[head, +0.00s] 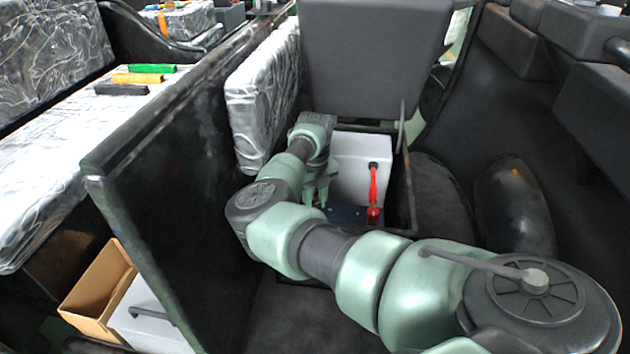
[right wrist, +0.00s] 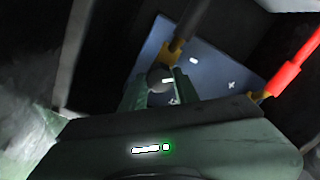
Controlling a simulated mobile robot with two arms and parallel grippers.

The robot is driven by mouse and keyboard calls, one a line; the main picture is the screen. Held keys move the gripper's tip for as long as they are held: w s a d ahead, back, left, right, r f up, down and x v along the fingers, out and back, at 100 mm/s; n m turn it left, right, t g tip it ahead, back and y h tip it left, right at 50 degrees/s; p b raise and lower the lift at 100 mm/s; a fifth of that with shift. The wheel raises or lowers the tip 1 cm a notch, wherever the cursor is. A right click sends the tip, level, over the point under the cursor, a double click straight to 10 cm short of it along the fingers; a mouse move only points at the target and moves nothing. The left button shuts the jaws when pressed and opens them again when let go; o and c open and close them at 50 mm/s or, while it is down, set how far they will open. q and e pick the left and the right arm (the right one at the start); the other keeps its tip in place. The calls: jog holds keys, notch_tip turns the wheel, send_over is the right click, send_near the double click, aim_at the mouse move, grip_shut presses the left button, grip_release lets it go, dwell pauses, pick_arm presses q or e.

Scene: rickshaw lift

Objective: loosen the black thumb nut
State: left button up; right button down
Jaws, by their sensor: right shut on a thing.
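The black thumb nut (right wrist: 159,78) shows in the right wrist view as a dark round knob. It sits beside a yellow terminal clamp (right wrist: 175,50) on a dark cable, over the blue battery (right wrist: 215,78). My right gripper (right wrist: 158,88) is shut on the nut, with one green finger on each side of it. In the head view my right gripper (head: 320,190) reaches down into the open compartment, over the left part of the blue battery (head: 345,214). The nut is hidden there. My left gripper is not in view.
A red cable (head: 373,187) rises from the battery to the right of the gripper. The compartment holds a white box (head: 362,165) behind the battery. A dark panel (head: 180,170) stands on the left, and a grey seat block (head: 375,60) stands behind the compartment.

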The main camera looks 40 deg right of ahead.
aim_at(315, 204)
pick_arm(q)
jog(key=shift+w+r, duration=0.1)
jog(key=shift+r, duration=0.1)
pick_arm(e)
jog(key=shift+n, duration=0.4)
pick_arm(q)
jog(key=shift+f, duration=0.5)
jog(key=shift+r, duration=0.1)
pick_arm(e)
jog(key=c, duration=1.1)
grip_release()
jog(key=shift+o, duration=0.2)
jog(key=shift+r, duration=0.15)
notch_tip(315, 204, up, 8)
jog(key=shift+f+p, duration=0.2)
jog(key=shift+p, duration=0.55)
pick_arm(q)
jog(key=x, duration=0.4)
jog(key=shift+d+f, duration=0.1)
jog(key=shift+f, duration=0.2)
